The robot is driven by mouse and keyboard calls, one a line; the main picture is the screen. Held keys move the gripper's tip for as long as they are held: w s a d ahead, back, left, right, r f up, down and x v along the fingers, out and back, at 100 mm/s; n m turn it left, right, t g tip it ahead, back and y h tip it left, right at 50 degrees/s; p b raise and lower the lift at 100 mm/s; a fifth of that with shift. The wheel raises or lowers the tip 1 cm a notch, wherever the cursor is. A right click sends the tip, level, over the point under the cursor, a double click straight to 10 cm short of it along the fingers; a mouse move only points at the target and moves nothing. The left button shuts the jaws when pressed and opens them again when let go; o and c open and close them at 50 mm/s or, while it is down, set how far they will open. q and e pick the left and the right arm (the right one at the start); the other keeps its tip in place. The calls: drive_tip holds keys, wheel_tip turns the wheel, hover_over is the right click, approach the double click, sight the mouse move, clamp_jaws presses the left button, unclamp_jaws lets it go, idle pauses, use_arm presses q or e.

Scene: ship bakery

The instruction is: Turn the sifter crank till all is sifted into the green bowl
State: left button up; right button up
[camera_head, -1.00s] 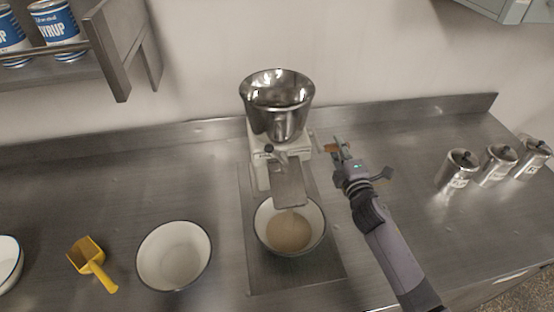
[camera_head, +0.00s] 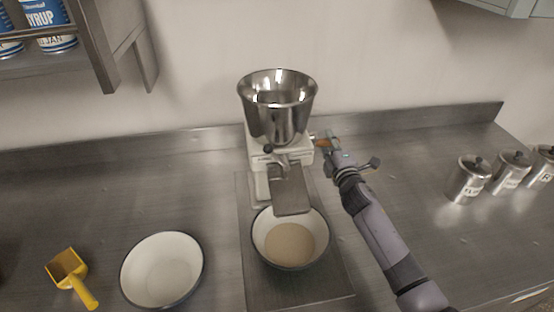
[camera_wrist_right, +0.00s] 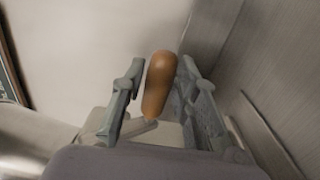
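The sifter has a shiny steel hopper (camera_head: 278,104) on a pale body (camera_head: 258,185). A bowl (camera_head: 290,265) stands under its chute, white inside with a dark rim; I cannot make out green on it. Pale flour (camera_head: 290,243) lies in the bowl. The orange-brown crank handle (camera_head: 322,142) is at the sifter's right side. My right gripper (camera_head: 330,150) is at the handle. In the right wrist view the handle (camera_wrist_right: 160,82) lies between the two fingers, with narrow gaps visible on both sides. The hopper's contents are hard to tell. My left gripper is out of view.
A second dark-rimmed bowl (camera_head: 162,292) and a yellow scoop (camera_head: 70,270) are on the counter at left. Lidded steel canisters (camera_head: 468,180) stand at right. A shelf with syrup cans (camera_head: 45,25) hangs at upper left.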

drive_tip(key=o, duration=0.5)
drive_tip(key=shift+c, duration=0.2)
drive_tip(key=s+d+p, duration=0.1)
drive_tip(key=s+p, duration=0.2)
drive_tip(key=s, duration=0.5)
drive_tip(key=shift+d, duration=0.25)
drive_tip(key=shift+w, duration=0.1)
